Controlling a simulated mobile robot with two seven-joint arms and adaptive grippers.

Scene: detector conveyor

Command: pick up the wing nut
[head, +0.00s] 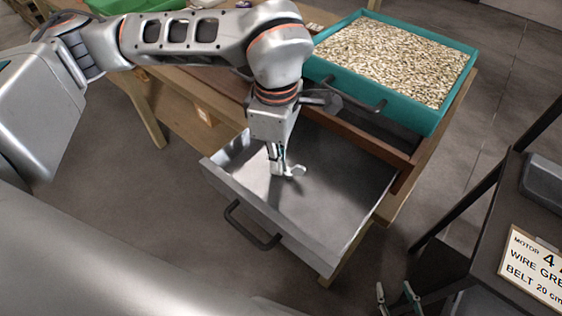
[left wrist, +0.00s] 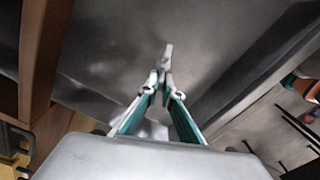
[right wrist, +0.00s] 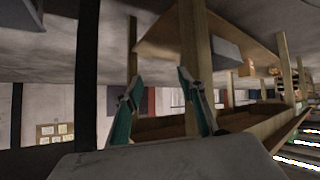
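The wing nut (head: 296,171) is a pale metal piece at my left gripper's tips, inside the open grey drawer (head: 340,208). My left gripper (head: 279,168) points down into the drawer. In the left wrist view its fingertips (left wrist: 164,82) are closed together on the wing nut (left wrist: 168,54), part of which sticks out past the tips. A pale part also shows between the fingers lower down. I cannot tell whether the wing nut touches the drawer floor. My right gripper (head: 398,296) is open and empty at the bottom right, also seen in the right wrist view (right wrist: 154,82).
A teal tray (head: 432,118) full of pale pellets stands on the wooden table behind the drawer. The drawer's front wall has a dark handle (head: 250,226). A dark shelf with a printed sign (head: 535,268) stands at the right. The rest of the drawer floor looks clear.

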